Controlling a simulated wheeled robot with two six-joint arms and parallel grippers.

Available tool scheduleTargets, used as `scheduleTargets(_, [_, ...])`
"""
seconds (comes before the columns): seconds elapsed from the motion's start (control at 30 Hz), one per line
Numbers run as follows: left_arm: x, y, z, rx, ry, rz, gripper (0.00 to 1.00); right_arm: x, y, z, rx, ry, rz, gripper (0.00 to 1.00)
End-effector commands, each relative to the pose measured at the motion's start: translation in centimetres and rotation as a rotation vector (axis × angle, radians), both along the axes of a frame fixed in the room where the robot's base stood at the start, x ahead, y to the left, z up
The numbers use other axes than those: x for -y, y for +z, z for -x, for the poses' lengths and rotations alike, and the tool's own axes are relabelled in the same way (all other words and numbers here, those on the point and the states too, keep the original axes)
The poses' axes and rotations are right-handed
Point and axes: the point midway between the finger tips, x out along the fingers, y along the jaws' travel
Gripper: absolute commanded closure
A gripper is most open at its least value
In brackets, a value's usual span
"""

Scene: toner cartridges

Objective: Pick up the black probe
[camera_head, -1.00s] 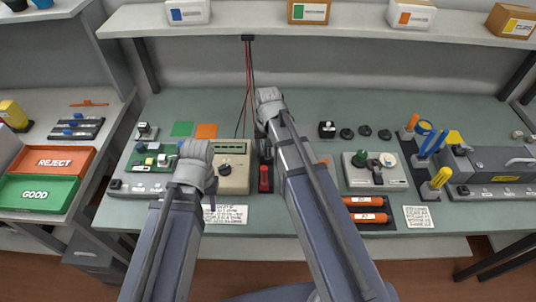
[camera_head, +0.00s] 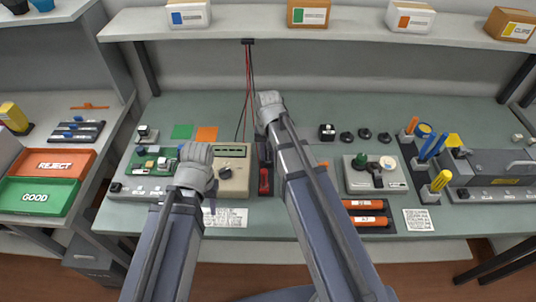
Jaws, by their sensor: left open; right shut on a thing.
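My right gripper (camera_head: 267,102) is over the back of the bench, beside the hanging black lead. It is shut, and the black lead runs down to it; the black probe itself is hidden behind the gripper and arm. The red probe (camera_head: 264,182) stands in the dark holder (camera_head: 265,153) right of the beige meter (camera_head: 232,172). My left gripper (camera_head: 197,155) is open at the meter's left side, over the right part of the green circuit board (camera_head: 150,160). Its fingertips are mostly hidden by its own wrist.
Red and black leads hang from a hook (camera_head: 248,41) under the shelf. Red REJECT (camera_head: 52,163) and green GOOD trays (camera_head: 40,196) lie left.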

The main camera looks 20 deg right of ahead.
Motion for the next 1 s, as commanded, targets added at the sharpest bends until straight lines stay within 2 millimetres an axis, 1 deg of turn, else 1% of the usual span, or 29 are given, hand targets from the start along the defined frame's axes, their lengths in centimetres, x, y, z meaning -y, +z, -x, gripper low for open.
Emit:
scheduleTargets(0.2, [0.0,0.1,0.0,0.000,0.000,0.000,0.57,0.0,0.1,0.0,0.000,0.000,0.000,1.00])
scheduleTargets(0.37, [0.0,1.0,0.0,0.000,0.000,0.000,0.57,0.0,1.0,0.0,0.000,0.000,0.000,1.00])
scheduleTargets(0.57, [0.0,3.3,0.0,0.000,0.000,0.000,0.57,0.0,3.3,0.0,0.000,0.000,0.000,1.00])
scheduleTargets(0.9, [0.0,8.6,0.0,0.000,0.000,0.000,0.57,0.0,8.6,0.0,0.000,0.000,0.000,1.00])
scheduleTargets(1.0, [0.0,9.6,0.0,0.000,-0.001,0.000,0.57,0.0,9.6,0.0,0.000,0.000,0.000,1.00])
